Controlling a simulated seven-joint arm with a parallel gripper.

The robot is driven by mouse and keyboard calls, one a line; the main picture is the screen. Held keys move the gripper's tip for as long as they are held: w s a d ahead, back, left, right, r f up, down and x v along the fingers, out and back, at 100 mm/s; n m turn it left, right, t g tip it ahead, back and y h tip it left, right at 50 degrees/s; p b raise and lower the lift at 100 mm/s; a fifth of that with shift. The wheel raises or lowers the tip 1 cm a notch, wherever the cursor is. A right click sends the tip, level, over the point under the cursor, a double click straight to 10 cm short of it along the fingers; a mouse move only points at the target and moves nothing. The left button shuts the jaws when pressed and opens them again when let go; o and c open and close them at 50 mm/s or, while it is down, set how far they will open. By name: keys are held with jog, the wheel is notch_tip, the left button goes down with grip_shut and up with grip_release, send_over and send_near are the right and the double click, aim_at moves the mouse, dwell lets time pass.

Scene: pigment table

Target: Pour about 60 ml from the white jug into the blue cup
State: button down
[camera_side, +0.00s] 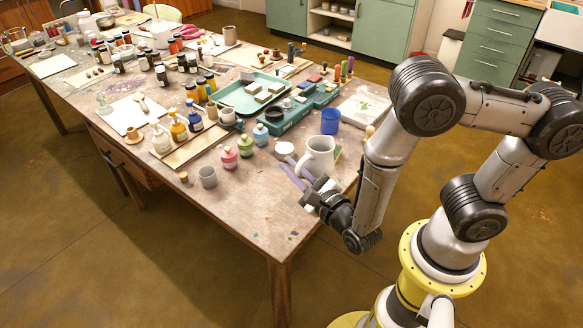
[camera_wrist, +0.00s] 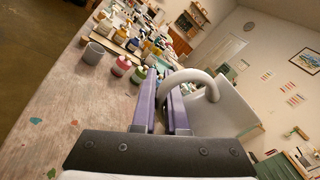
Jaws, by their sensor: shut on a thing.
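The white jug (camera_side: 318,156) stands upright near the table's front right corner, and seems to rest on or just above the table; I cannot tell which. My gripper (camera_side: 293,172) reaches it from the front with its purple fingers. In the wrist view the fingers of my gripper (camera_wrist: 163,108) are shut on the handle of the white jug (camera_wrist: 225,112). The blue cup (camera_side: 330,121) stands upright just behind the jug in the side view. In the wrist view I do not see the blue cup. The jug's contents are hidden.
A grey cup (camera_side: 208,178) and several small round bottles, one pink (camera_side: 229,158), stand left of the jug. A white round lid or dish (camera_side: 285,149) lies close by. A green tray (camera_side: 250,95) and a teal box (camera_side: 290,118) lie behind.

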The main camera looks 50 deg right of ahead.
aim_at(309, 143)
jog(key=shift+r, duration=2.95)
jog(key=d, duration=0.2)
jog(key=d+f+m+h, duration=0.1)
jog(key=d+h, duration=0.1)
jog(key=d, duration=0.1)
jog(key=shift+w+d+f+g, duration=0.15)
jog(key=shift+w+d+g, duration=0.2)
jog(key=shift+w+g, duration=0.05)
jog(key=w+d+f+y, duration=0.2)
jog(key=w+d, duration=0.1)
jog(key=a+n+y, duration=0.1)
jog(key=w+a+n+t+y, duration=0.1)
jog(key=a+n+y, duration=0.1)
jog(key=w+a+n+y, duration=0.1)
jog(key=y, duration=0.1)
jog(key=shift+a+f+t, duration=0.15)
jog(key=shift+a+t, duration=0.15)
jog(key=shift+a, duration=0.1)
